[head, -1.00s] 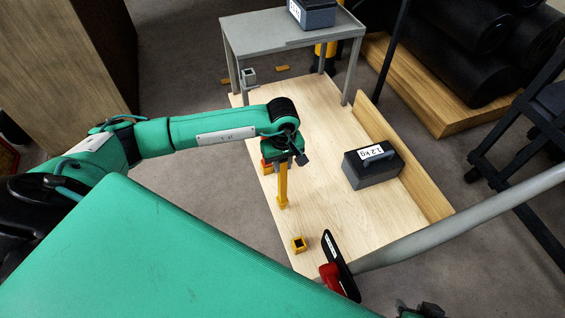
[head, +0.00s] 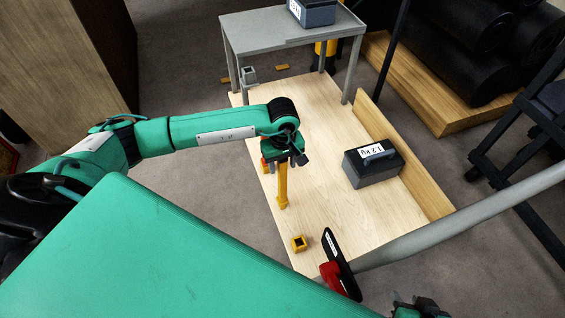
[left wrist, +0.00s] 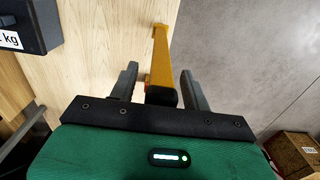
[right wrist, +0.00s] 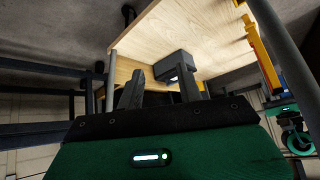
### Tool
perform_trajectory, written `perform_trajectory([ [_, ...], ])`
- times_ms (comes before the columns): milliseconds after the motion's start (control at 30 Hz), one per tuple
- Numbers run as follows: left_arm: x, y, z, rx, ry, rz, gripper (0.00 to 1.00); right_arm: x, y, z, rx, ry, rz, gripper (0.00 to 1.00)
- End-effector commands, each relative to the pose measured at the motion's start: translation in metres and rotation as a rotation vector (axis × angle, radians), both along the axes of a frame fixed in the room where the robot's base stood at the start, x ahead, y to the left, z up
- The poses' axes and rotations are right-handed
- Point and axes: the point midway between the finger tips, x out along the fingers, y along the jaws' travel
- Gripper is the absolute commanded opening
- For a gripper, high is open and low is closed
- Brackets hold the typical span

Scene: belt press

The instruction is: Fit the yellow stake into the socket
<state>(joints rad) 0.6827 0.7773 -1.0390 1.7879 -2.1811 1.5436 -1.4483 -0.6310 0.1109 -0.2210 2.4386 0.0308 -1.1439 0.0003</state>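The yellow stake (head: 283,187) stands upright on the wooden board near its left edge. It also shows in the left wrist view (left wrist: 160,55), with a dark end nearest me, and in the right wrist view (right wrist: 262,52). My left gripper (head: 284,162) is above the stake's upper end. In the left wrist view its fingers (left wrist: 160,82) lie either side of the stake with gaps showing, so it looks open. A small yellow square socket (head: 299,243) with a dark opening sits near the board's front corner. My right gripper (right wrist: 162,88) is open and empty, low at the head view's bottom edge.
The wooden board (head: 335,215) has a raised right edge. A dark 1.2 kg box (head: 373,167) sits near it. A red-and-black clamp-like part (head: 338,270) and grey pole (head: 440,228) cross the front. A grey table (head: 285,35) stands at the back. The board's middle is clear.

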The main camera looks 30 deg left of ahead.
Motion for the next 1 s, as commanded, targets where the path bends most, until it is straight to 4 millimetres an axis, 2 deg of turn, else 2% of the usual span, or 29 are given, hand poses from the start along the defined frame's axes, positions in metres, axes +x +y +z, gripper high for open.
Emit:
perform_trajectory([
  [233,0.000,0.000,0.000,0.001,0.001,0.000,0.48,0.000,0.000,0.000,-0.001,0.001,-0.001,0.36],
  [367,0.001,0.001,0.012,0.001,-0.001,0.001,0.48,-0.001,-0.002,0.001,-0.007,0.012,-0.003,0.36],
  [800,0.001,0.000,0.106,0.001,-0.003,-0.001,0.48,-0.014,-0.020,0.007,-0.055,0.118,-0.026,0.36],
  [1000,0.000,0.000,0.132,-0.001,-0.002,-0.001,0.48,-0.017,-0.024,0.008,-0.066,0.144,-0.032,0.36],
])
